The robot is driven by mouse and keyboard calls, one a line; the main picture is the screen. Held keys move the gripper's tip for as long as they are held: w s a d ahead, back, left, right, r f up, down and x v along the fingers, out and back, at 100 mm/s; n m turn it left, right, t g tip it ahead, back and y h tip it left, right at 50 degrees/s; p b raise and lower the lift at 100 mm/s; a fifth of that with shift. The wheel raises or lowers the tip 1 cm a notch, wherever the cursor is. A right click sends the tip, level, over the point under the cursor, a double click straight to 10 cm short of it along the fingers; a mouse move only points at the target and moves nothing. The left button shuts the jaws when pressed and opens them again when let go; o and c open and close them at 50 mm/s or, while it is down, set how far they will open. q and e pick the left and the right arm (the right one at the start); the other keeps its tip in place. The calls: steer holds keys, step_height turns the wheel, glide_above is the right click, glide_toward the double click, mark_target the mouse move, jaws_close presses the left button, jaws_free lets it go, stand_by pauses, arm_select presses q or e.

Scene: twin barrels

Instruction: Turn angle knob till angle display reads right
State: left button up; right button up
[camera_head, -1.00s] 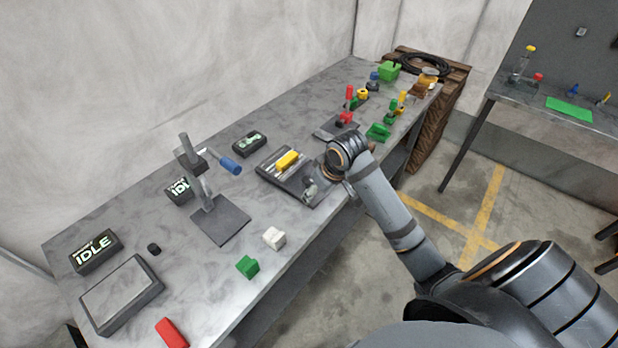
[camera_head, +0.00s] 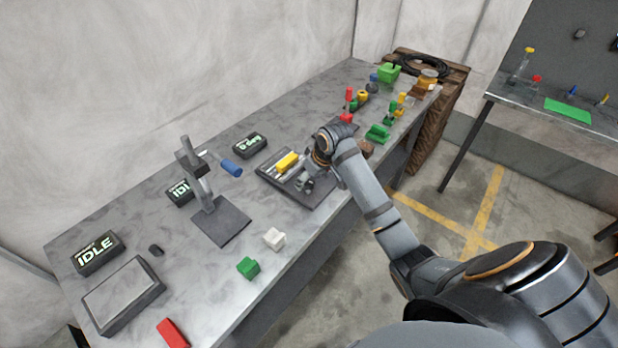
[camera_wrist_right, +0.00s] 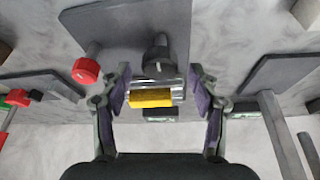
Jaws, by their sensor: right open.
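My right gripper (camera_head: 306,183) is over the dark plate (camera_head: 300,196) on the long bench. In the right wrist view the gripper (camera_wrist_right: 161,100) is open, with nothing held. A dark upright knob (camera_wrist_right: 158,58) stands on the plate, ahead of and between the fingers, apart from both. A yellow block (camera_wrist_right: 150,98) on a metal rail lies between the fingertips; it also shows in the head view (camera_head: 287,162). Behind the plate is a black display (camera_head: 250,145) with green characters too small to read; I cannot tell whether it is the angle display. My left gripper is out of view.
A red knob (camera_wrist_right: 86,71) is left of the gripper in the wrist view. A dark stand with a blue handle (camera_head: 231,168) is left of the plate. White (camera_head: 274,238) and green (camera_head: 248,267) blocks lie near the front edge. A display reading IDLE (camera_head: 96,252) is far left.

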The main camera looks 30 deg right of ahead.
steer(key=shift+w+f, duration=0.15)
steer(key=shift+f, duration=0.25)
